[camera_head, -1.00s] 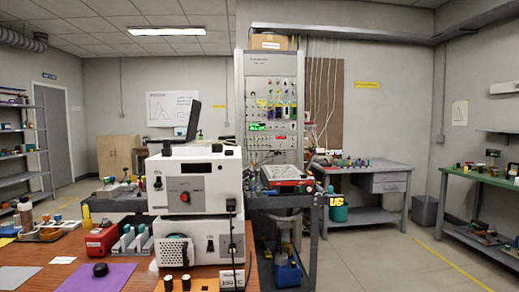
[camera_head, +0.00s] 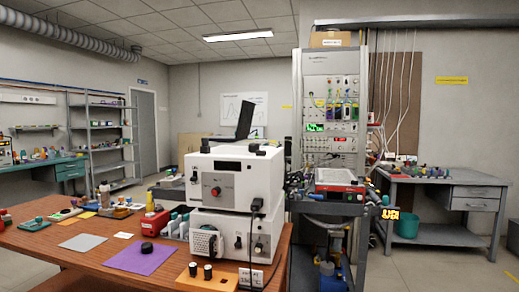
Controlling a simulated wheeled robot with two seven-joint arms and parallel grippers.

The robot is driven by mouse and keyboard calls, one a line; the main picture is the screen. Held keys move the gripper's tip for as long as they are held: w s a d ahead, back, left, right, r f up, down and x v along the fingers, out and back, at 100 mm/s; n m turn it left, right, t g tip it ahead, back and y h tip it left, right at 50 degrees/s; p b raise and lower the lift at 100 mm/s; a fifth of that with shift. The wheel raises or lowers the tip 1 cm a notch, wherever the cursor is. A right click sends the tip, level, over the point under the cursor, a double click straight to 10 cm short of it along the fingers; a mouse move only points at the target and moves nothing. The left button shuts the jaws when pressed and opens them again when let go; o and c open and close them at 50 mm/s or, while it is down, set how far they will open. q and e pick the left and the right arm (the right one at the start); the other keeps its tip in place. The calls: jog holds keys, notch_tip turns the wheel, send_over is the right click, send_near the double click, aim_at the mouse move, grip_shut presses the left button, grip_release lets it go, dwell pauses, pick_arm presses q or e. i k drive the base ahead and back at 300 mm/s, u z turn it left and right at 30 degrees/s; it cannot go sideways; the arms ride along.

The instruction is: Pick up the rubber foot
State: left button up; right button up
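A small black round piece, which looks like the rubber foot (camera_head: 147,247), lies on a purple mat (camera_head: 128,261) on the wooden table (camera_head: 62,243). It is near the table's front, left of the stacked white instruments. Neither of my grippers shows in this view.
Two stacked white instruments (camera_head: 225,196) stand right of the mat. An orange block with black knobs (camera_head: 195,278) lies in front of them. A rack (camera_head: 331,110) and grey bench (camera_head: 450,180) stand behind.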

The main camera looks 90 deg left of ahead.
aim_at(252, 147)
jog(key=u, duration=2.2)
